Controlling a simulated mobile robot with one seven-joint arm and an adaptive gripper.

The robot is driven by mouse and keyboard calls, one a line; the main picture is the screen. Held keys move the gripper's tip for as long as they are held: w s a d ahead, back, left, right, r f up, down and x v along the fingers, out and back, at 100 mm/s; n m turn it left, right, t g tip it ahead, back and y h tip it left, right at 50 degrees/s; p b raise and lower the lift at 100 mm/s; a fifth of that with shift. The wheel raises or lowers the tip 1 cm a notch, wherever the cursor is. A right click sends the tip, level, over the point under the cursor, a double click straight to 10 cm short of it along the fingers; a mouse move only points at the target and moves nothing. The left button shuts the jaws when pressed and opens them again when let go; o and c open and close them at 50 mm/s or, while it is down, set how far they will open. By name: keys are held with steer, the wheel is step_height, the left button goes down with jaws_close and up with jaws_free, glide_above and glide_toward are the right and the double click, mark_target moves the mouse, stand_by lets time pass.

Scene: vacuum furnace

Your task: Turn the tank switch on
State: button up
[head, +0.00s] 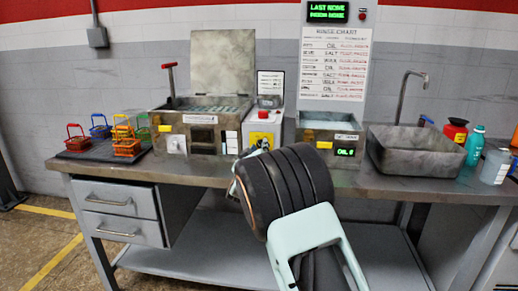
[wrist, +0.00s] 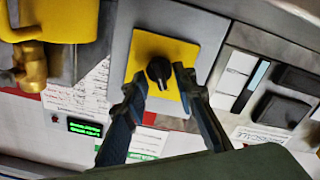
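The tank switch is a black rotary knob (wrist: 159,70) on a yellow plate (wrist: 182,52) in the wrist view. The plate sits on a grey box, which in the head view is the control box (head: 263,127) between the two tanks. My gripper (wrist: 160,74) is open, with one dark finger on each side of the knob; I cannot tell whether either touches it. In the head view my gripper (head: 250,152) is in front of the box's lower part and partly hides its yellow panel. The knob's turned position is hard to read.
A tank with a raised lid (head: 222,62) stands left of the box, with a red-knobbed lever (head: 169,80). Right are a smaller tank with a green display (head: 345,152) and a sink (head: 415,148). Small coloured baskets (head: 125,140) stand at the left; bottles (head: 474,145) at the right.

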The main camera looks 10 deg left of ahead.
jaws_close()
steer(key=shift+m+b, duration=0.3)
steer(key=m+b, duration=0.3)
steer(key=m, duration=0.1)
steer(key=shift+d+f+m, duration=0.1)
steer(key=shift+f+m, duration=0.05)
steer(key=shift+m, duration=0.15)
steer(key=m+b, duration=0.2)
steer(key=m, duration=0.1)
steer(key=shift+m, duration=0.3)
steer(key=shift+m+b, duration=0.95)
steer(key=shift+m, duration=0.55)
jaws_free()
